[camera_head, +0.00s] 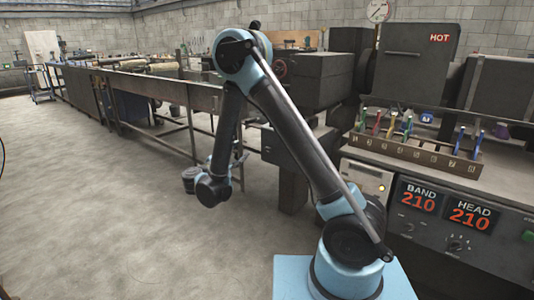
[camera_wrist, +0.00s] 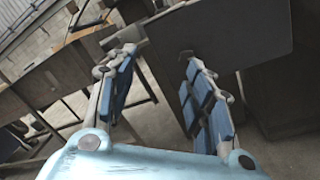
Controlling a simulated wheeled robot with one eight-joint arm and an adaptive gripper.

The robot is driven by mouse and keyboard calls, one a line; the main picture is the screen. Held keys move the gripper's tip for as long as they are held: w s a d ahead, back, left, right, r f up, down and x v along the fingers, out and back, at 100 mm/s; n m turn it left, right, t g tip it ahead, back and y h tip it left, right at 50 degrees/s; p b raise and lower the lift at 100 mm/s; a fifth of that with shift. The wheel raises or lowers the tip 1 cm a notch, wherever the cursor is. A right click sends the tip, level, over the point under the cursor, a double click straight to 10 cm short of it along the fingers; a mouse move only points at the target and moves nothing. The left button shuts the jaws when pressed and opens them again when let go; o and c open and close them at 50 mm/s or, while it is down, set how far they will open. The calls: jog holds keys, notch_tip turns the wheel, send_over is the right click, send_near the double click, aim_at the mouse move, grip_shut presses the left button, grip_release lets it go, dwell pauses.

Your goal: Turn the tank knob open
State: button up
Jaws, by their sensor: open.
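I cannot tell which control is the tank knob. Small dark knobs (camera_head: 457,243) sit below the red-digit BAND (camera_head: 418,198) and HEAD (camera_head: 469,214) displays on the right-hand control panel. My gripper (camera_wrist: 157,60) is open and empty in the wrist view, with its blue-padded fingers apart. A grey flat-faced box (camera_wrist: 225,35) lies beyond the fingers. No knob shows between them. In the head view my arm rises from its base, bends at the top and hangs down left of the machine, apart from the panel. The gripper there is mostly hidden behind the arm's end.
A dark machine marked HOT (camera_head: 412,65) stands at the back right. A rack of coloured-handled tools (camera_head: 415,152) stands on the ledge above the panel. A long metal bench (camera_head: 160,88) runs along the left. The grey floor (camera_head: 90,210) at left is clear.

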notch_tip(320, 180, down, 5)
jog(key=s+m+g+h, duration=0.1)
jog(key=s+m+g, duration=0.1)
jog(key=s, duration=0.1)
send_near(266, 151)
jog(key=x, duration=0.8)
jog(key=shift+w+d, duration=0.2)
jog(key=c, duration=1)
